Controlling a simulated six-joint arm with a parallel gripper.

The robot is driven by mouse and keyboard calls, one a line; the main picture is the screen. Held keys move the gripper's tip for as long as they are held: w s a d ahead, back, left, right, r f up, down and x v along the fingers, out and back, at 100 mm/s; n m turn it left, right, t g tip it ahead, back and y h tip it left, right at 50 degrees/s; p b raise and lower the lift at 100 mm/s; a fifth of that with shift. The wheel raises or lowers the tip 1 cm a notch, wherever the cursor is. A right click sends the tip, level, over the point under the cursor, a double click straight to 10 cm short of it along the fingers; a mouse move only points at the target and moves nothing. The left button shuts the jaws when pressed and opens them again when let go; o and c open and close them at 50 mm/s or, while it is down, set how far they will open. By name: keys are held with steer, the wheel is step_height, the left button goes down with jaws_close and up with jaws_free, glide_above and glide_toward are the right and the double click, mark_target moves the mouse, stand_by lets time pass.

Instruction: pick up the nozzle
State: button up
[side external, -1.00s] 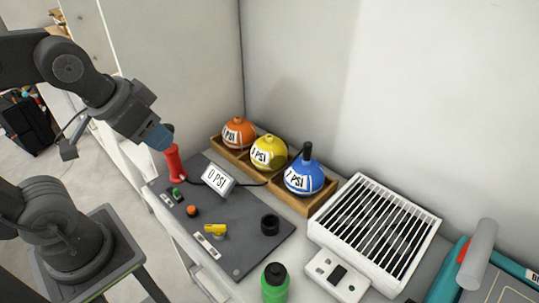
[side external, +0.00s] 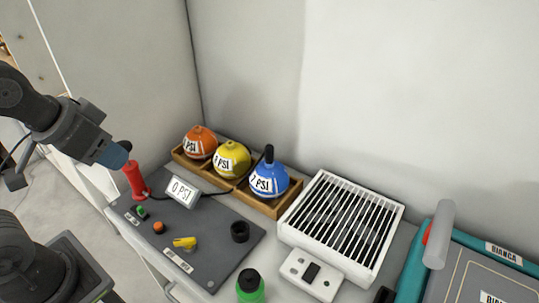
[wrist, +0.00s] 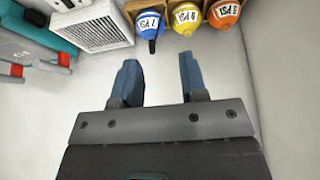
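A black nozzle-like piece (side external: 269,154) stands upright on top of the blue ball (side external: 268,181), which sits in the right end of a wooden tray. In the wrist view, the black piece (wrist: 152,46) points down from the blue ball (wrist: 150,22), beyond my fingertips and roughly between them. My gripper (side external: 116,156) is at the left in the side view, beside the top of a red upright handle and well away from the blue ball. In the wrist view, my gripper (wrist: 158,60) has its two blue fingers spread, with nothing between them.
The red handle (side external: 136,181) stands at the grey panel's (side external: 212,262) left end, near a "0 PSI" display (side external: 182,191). The panel carries a yellow lever (side external: 185,243) and black ring (side external: 240,232). Yellow (side external: 232,159) and orange (side external: 200,142) balls share the tray. A white slatted box (side external: 342,221) stands right.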

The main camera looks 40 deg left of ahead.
steer(key=o, duration=0.3)
steer(key=shift+o, duration=0.2)
steer(key=w+d+r+m+g, duration=0.15)
steer(key=w+r+m, duration=0.35)
steer(key=w, duration=0.5)
steer(key=m+g, duration=0.4)
steer(key=m, duration=1.1)
glide_above(269, 146)
step_height(269, 146, down, 13)
step_height(269, 146, down, 14)
steer(key=shift+r, duration=0.25)
